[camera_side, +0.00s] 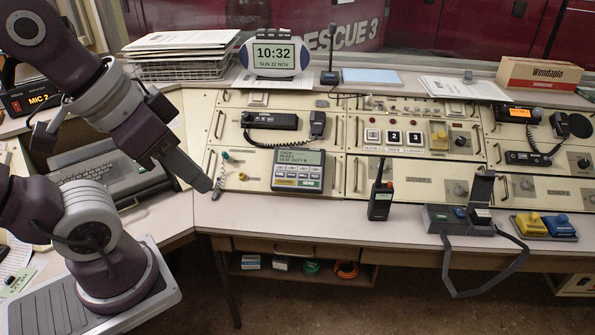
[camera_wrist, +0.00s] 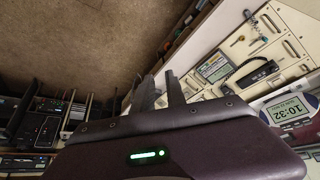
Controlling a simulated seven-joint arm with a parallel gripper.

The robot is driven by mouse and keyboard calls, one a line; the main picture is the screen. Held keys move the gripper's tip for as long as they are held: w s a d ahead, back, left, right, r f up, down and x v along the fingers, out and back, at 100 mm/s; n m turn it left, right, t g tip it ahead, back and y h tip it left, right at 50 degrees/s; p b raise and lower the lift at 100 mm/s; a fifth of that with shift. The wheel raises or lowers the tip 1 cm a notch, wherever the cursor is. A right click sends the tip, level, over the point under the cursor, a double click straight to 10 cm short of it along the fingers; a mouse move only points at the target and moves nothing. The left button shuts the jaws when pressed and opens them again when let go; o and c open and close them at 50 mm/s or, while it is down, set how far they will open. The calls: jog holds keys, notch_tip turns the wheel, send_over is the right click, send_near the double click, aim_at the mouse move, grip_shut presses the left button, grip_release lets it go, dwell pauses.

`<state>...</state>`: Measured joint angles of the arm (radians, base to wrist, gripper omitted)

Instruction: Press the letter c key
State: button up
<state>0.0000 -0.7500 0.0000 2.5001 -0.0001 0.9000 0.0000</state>
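A dark grey keyboard (camera_side: 88,172) lies on the left desk in the side view, partly behind my arm. Its letters are too small to read, so I cannot pick out the c key. My gripper (camera_side: 203,184) is to the right of the keyboard, above the desk near the console's left corner, pointing down and right. In the wrist view my gripper (camera_wrist: 160,88) shows two fingers with a narrow gap between them and nothing held. The keyboard cannot be made out in the wrist view.
A keypad terminal (camera_side: 298,170) with a screen stands on the console right of my gripper. A handheld radio (camera_side: 381,195) stands on the front ledge. A wire paper tray (camera_side: 180,66) and a clock (camera_side: 274,55) stand behind.

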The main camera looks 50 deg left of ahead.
grip_shut()
dwell(1.4)
jog(key=w+a+f+n+t+y, duration=0.15)
jog(key=w+a, duration=0.35)
jog(key=w, duration=0.8)
jog(key=w+a+f+n+t+y, duration=0.1)
jog(key=w+a+f+n+t, duration=0.3)
jog(key=w, duration=0.9)
jog(key=w+a+f+t, duration=0.1)
jog(key=w+a+f, duration=0.3)
jog(key=f, duration=0.4)
jog(key=w+a+f+t, duration=0.2)
jog(key=w+a+f, duration=0.2)
jog(key=a+f, duration=0.2)
notch_tip(320, 180, down, 2)
jog(key=shift+w+a, duration=0.3)
jog(key=shift+w, duration=0.05)
jog(key=shift+n, duration=0.25)
